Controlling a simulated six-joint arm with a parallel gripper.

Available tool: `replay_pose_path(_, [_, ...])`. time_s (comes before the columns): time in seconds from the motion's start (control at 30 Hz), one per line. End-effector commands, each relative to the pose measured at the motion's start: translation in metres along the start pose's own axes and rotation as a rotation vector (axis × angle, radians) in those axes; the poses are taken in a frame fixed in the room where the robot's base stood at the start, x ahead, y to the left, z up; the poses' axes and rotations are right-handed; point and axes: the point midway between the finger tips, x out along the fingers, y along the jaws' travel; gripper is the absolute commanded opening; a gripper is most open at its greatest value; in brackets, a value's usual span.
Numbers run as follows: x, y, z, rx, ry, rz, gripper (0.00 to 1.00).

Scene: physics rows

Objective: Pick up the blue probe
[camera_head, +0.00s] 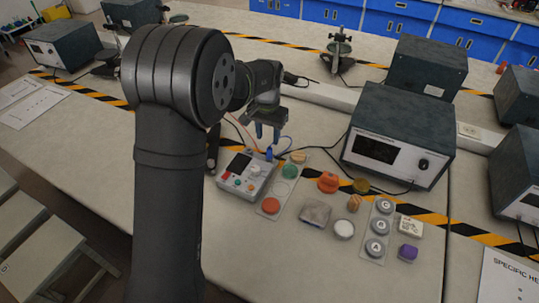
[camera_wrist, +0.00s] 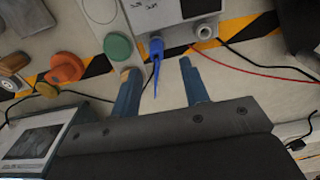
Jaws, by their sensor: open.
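The blue probe (camera_wrist: 156,50) stands at the near edge of a white meter box (camera_wrist: 183,14) in the wrist view, with a thin blue end pointing toward my gripper. In the head view the blue probe (camera_head: 269,154) is small, at the meter's upper right corner. My gripper (camera_head: 267,136) is open and points down just above it. In the wrist view the two blue fingers of my gripper (camera_wrist: 160,72) are apart, with the probe showing between them and closer to the left finger. Whether the fingers are level with the probe cannot be told.
A tray with green and orange discs (camera_head: 271,205) lies right of the meter. An orange knob (camera_head: 328,181), a grey block (camera_head: 315,212) and a large instrument box (camera_head: 398,137) are farther right. Red and black cables run near the probe. The table's front left is bare.

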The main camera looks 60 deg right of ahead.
Motion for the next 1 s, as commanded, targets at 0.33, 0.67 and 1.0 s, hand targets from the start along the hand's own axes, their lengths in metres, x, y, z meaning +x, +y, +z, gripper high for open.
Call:
replay_pose_path(0.33, [0.026,0.002,0.000,0.000,-0.001,0.000,0.41])
replay_pose_path(0.67, [0.069,0.006,-0.001,-0.001,0.000,0.000,0.41])
replay_pose_path(1.0, [0.070,0.006,-0.001,-0.001,0.001,0.000,0.18])
